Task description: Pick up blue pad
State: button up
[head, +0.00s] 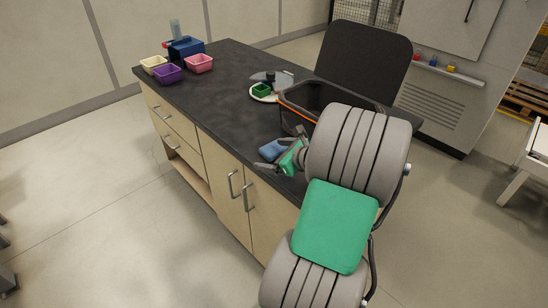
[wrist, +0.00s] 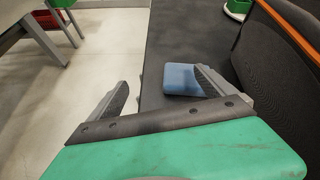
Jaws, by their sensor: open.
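The blue pad (head: 271,149) lies on the dark worktop near its front edge, left of the black bin. In the wrist view the blue pad (wrist: 182,79) lies beyond my gripper, beside its right finger, whose tip overlaps the pad's right side in the picture. My gripper (head: 274,162) is open, with its fingers apart and empty. In the wrist view my gripper (wrist: 160,80) has its left finger over the floor beyond the worktop edge and its right finger over the worktop. I cannot tell whether a finger touches the pad.
A black bin (head: 318,95) with an orange rim stands close to the right of the pad. A plate (head: 257,96) with a green block sits farther back. Yellow, purple (head: 167,75) and pink bins and a blue box stand at the far left. The worktop's middle (head: 222,95) is clear.

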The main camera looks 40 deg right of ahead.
aim_at(275, 148)
jog(key=shift+o, duration=0.3)
jog(key=d+m, duration=0.1)
jog(key=s+d+m, duration=0.1)
jog(key=d, duration=0.1)
jog(key=shift+s+d+f+m+t+h, duration=0.15)
jog(key=shift+s+d+m+t+h, duration=0.1)
jog(key=shift+m+t+h, duration=0.15)
jog(key=shift+d+m, duration=0.35)
jog(key=shift+m, duration=0.05)
jog(key=x, duration=0.7)
jog(key=shift+w+d+f+b, duration=0.15)
jog(key=shift+d+b, duration=0.15)
jog(key=shift+c, duration=0.3)
jog(key=c, duration=1.2)
